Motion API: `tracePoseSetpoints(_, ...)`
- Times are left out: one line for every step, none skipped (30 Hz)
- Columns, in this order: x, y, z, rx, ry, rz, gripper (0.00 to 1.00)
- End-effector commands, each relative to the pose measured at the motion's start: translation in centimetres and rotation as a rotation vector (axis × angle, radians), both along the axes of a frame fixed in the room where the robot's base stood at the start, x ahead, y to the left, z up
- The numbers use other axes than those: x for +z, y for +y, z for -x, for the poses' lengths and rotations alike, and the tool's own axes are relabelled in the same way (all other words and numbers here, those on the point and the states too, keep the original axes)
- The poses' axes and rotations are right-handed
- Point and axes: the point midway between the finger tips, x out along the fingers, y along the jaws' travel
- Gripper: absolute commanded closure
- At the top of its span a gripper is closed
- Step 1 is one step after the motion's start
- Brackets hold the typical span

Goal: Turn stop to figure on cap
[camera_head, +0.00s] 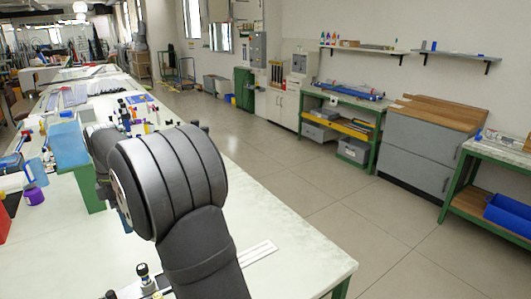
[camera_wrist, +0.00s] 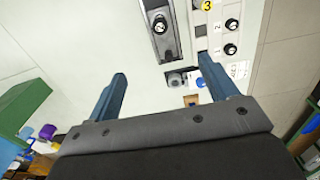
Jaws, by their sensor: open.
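A yellow round cap with the figure 3 (camera_wrist: 205,5) shows at the top edge of the wrist view. Below it is a pale strip with black round knobs (camera_wrist: 231,26) and the figures 2 and 1 beside them. Left of the strip, a dark slotted plate carries a metal-and-black knob (camera_wrist: 160,24); I cannot tell for sure whether this is the stop. My gripper (camera_wrist: 163,66) is open and empty, its two blue fingers wide apart, with the plate beyond them. In the head view, my arm hides the gripper, and a black-topped knob (camera_head: 142,269) shows near the bottom edge.
A grey round fitting (camera_wrist: 175,80) and a small blue-and-white item (camera_wrist: 200,80) lie between the fingers' lines of view. The table's right part (camera_head: 290,235) is mostly clear.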

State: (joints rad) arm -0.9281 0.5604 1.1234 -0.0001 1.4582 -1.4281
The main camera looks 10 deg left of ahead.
Motion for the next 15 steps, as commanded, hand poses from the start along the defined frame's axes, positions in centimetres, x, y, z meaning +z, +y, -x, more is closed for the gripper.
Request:
tracePoseSetpoints(0.0,0.0,0.0,0.0,0.0,0.0,0.31)
tracePoseSetpoints(0.0,0.0,0.0,0.0,0.0,0.0,0.37)
tracePoseSetpoints(0.1,0.0,-0.1,-0.005,0.0,0.0,0.45)
tracePoseSetpoints(0.2,-0.1,-0.3,-0.016,-0.001,-0.001,0.51)
tracePoseSetpoints(0.5,-0.3,-0.6,-0.036,-0.001,-0.001,0.51)
tracePoseSetpoints(1.0,-0.7,-1.3,-0.077,-0.002,-0.004,0.51)
tracePoseSetpoints(1.6,-1.2,-2.0,-0.12,-0.002,-0.004,0.51)
tracePoseSetpoints(2.3,-1.7,-2.8,-0.173,-0.003,-0.004,0.51)
tracePoseSetpoints(3.4,-2.6,-4.0,-0.258,-0.004,-0.005,0.51)
tracePoseSetpoints(4.3,-3.3,-5.0,-0.328,-0.004,-0.006,0.51)
tracePoseSetpoints(5.2,-4.1,-5.9,-0.401,-0.004,-0.006,0.51)
tracePoseSetpoints(6.5,-5.3,-7.1,-0.499,-0.004,-0.006,0.51)
tracePoseSetpoints(7.4,-6.2,-8.0,-0.572,-0.003,-0.006,0.51)
tracePoseSetpoints(8.2,-7.0,-8.7,-0.641,-0.003,-0.006,0.51)
tracePoseSetpoints(9.3,-8.1,-9.6,-0.727,-0.003,-0.006,0.51)
